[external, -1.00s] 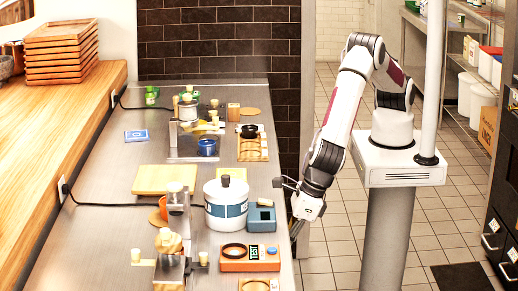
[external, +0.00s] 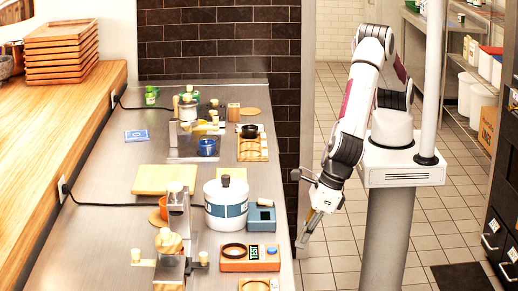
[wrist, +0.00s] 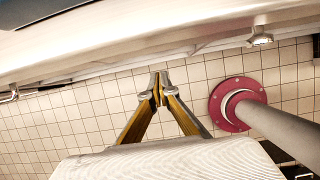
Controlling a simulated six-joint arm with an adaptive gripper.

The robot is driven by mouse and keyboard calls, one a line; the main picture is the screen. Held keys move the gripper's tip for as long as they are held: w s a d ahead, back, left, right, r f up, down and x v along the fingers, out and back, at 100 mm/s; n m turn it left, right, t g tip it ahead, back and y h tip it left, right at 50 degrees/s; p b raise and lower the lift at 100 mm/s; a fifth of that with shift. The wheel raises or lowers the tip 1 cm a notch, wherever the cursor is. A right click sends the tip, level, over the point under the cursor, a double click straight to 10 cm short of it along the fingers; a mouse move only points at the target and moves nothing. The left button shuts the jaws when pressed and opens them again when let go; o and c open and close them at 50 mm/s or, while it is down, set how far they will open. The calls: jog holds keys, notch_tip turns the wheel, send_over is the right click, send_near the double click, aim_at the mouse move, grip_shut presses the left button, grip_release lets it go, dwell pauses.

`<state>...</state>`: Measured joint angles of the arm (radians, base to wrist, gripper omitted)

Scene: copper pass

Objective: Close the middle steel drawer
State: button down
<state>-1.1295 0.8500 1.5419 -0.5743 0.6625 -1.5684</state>
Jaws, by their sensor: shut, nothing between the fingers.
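The middle steel drawer cannot be made out for sure; the counter front that faces my arm is hidden in the external view. In the wrist view a pale metal front (wrist: 130,45) runs across the top, with a small metal handle (wrist: 260,38) at upper right and another handle (wrist: 10,96) at the left edge. I cannot tell which drawer these belong to or how far it stands open. My gripper (external: 301,244) hangs beside the counter's right edge, pointing down. In the wrist view its fingertips (wrist: 158,84) meet, with nothing between them.
Tiled floor (external: 335,255) lies clear around my gripper. A dark cabinet (external: 492,215) stands at far right.

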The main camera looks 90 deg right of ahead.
jog(key=v, duration=0.8)
jog(key=shift+s+f, duration=0.1)
dwell(0.6)
jog(key=s+d+r+m, duration=0.3)
jog(key=d+r+m, duration=0.4)
jog(key=d+m, duration=0.5)
jog(key=s+d+r+m, duration=0.3)
jog(key=d+r+m, duration=0.4)
jog(key=d, duration=1.6)
jog(key=s+d+r+m+t, duration=0.1)
jog(key=s+d+r+m, duration=0.2)
jog(key=d+r+m, duration=0.5)
jog(key=d+m, duration=0.9)
jog(key=shift+d, duration=0.15)
